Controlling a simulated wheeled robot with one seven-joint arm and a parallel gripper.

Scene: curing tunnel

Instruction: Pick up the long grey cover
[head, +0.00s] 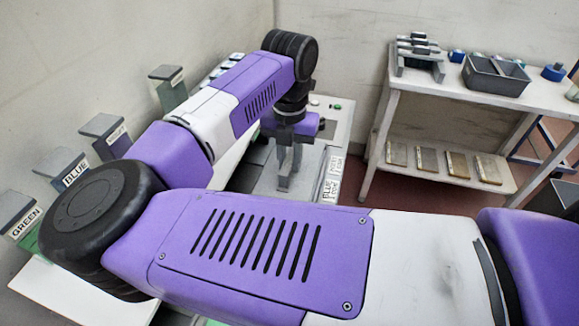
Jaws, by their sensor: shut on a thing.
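My gripper (287,170) points down at the far end of my arm, in the middle of the head view. It is shut on the long grey cover (311,162), a flat grey panel on the white-edged unit below it. My gripper and forearm hide part of the cover, and my upper arm hides the near end of the unit. The exact spot where the fingers meet the cover is too small to make out. I cannot tell whether the cover is lifted or still resting on the unit.
Labelled grey-topped stands, one reading GREEN (22,225) and one BLUE (72,172), line the left wall. A white shelf table (440,108) stands at the right, bearing a grey bin (497,78) and small parts. Several flat blocks lie on its lower shelf. Red floor shows between.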

